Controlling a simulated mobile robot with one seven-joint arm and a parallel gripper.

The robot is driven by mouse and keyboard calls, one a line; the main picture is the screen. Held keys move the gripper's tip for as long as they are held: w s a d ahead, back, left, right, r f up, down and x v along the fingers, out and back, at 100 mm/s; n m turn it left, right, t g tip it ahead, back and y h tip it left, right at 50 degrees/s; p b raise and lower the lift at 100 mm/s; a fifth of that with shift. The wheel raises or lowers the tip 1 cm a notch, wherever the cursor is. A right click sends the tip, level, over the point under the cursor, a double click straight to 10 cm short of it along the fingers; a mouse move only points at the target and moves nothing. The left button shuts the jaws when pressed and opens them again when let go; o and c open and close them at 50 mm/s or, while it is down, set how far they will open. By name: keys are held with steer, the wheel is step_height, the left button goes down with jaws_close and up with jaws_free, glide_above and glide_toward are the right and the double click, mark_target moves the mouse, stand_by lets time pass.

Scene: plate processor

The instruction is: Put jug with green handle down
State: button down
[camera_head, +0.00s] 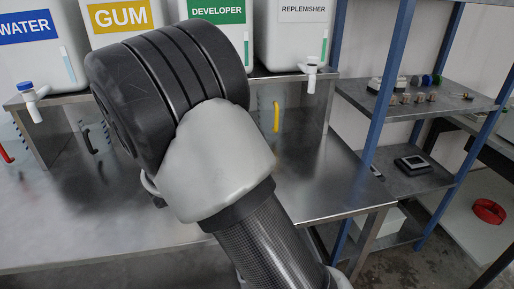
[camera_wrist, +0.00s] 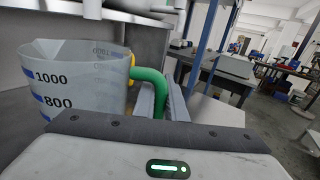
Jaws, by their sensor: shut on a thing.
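The jug with the green handle (camera_wrist: 75,85) shows at the left of the wrist view, clear-walled and upright, with blue marks at 1000 and 800. Its green handle (camera_wrist: 152,78) reaches right to my gripper (camera_wrist: 168,100), whose grey fingers are shut on it. The jug's base is hidden below the view edge, so I cannot tell whether it touches the steel bench (camera_head: 325,190). In the head view my arm hides the jug and my gripper.
A raised shelf (camera_head: 60,99) carries the WATER (camera_head: 30,55), GUM (camera_head: 122,20), DEVELOPER (camera_head: 225,35) and REPLENISHER (camera_head: 300,40) tanks. Under it show red (camera_head: 6,153), black (camera_head: 88,139) and yellow (camera_head: 276,117) handles. The bench front is clear. A blue-post rack (camera_head: 385,90) stands right.

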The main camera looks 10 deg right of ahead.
steer(key=shift+w+d+f+b, duration=0.25)
steer(key=shift+d+f, duration=0.1)
steer(key=shift+f, duration=0.2)
steer(key=shift+w+d+f+b, duration=0.3)
steer(key=shift+d+f, duration=0.1)
steer(key=shift+f, duration=0.2)
steer(key=shift+w+d+f+b, duration=0.25)
steer(key=shift+d+f, duration=0.1)
steer(key=shift+f, duration=0.3)
steer(key=shift+f, duration=0.1)
steer(key=c, duration=1.8)
jaws_free()
